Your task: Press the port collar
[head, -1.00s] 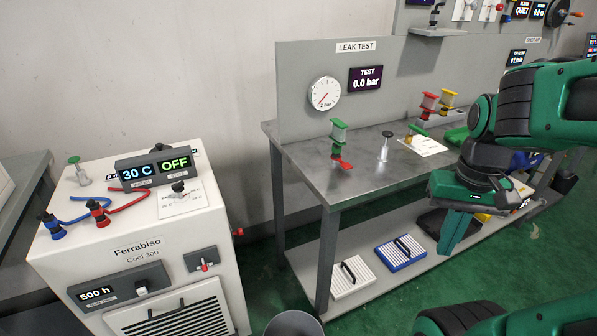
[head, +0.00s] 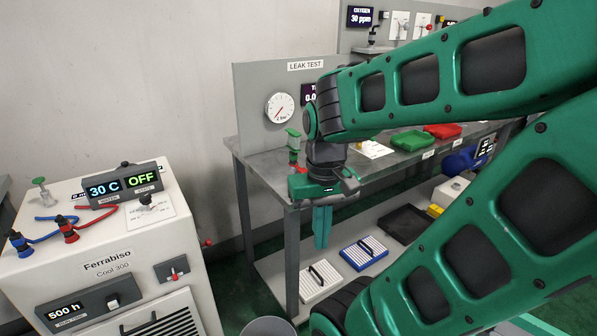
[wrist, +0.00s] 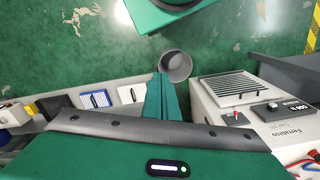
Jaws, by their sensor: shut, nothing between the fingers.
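The white Ferrabiso chiller (head: 120,262) stands at left in the head view. On its top are a blue coupling (head: 20,243) and a red coupling (head: 68,230) with hoses, a green-capped fitting (head: 42,190), and a dark-knobbed fitting (head: 146,202) on a white card. I cannot tell which of these, or of the bench fittings, carries the port collar. My gripper (head: 321,243) is shut and empty, pointing down in front of the leak test bench, to the right of the chiller and apart from it. Its shut fingers also show in the wrist view (wrist: 161,82).
The leak test bench (head: 262,160) stands behind my gripper, with a red and green fitting (head: 294,145) partly hidden by my arm. A grey bin (head: 268,330) is on the floor near the chiller. White (head: 318,284) and blue (head: 364,254) racks lie on the lower shelf.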

